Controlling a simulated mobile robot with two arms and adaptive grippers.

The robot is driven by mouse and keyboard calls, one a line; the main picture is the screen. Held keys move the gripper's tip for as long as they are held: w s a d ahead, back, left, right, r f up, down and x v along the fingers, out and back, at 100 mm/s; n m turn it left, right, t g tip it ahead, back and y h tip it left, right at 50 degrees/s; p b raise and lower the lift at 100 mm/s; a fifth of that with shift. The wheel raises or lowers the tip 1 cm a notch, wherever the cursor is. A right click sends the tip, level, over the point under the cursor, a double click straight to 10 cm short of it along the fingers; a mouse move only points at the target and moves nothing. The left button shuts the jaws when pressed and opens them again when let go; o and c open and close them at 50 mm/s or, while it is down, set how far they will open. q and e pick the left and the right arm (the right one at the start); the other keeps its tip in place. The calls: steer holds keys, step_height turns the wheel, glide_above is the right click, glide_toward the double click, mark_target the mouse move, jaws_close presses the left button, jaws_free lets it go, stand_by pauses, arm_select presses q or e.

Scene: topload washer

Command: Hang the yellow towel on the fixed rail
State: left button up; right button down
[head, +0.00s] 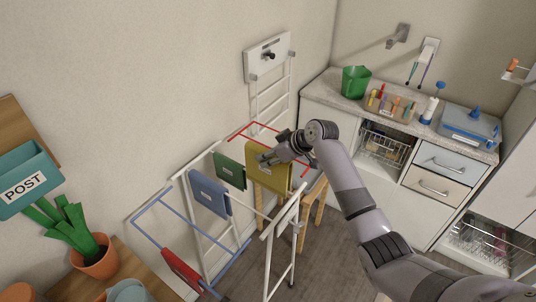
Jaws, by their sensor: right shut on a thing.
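The yellow towel (267,180) hangs upright among the drying rails in the middle of the head view. My right gripper (268,157) is shut on its upper edge, and the gripper's body hides part of that edge. A red rail frame (239,129) runs behind and beside the towel. I cannot tell whether the towel rests on a rail. White rails (283,217) stand in front and to the left. A green towel (230,171) and a blue towel (208,196) hang to the left of the yellow one. My left gripper is out of view.
A blue rail frame (165,228) with a red towel (182,271) stands at lower left. A wooden stool (259,198) is under the yellow towel. A white wall rack (267,60) is behind. A counter (334,88) with a green bucket (355,82) is at right.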

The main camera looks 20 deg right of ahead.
mark_target(268, 182)
steer(key=shift+f+b, duration=3.85)
steer(key=shift+f, duration=2.15)
steer(key=c, duration=1.2)
jaws_free()
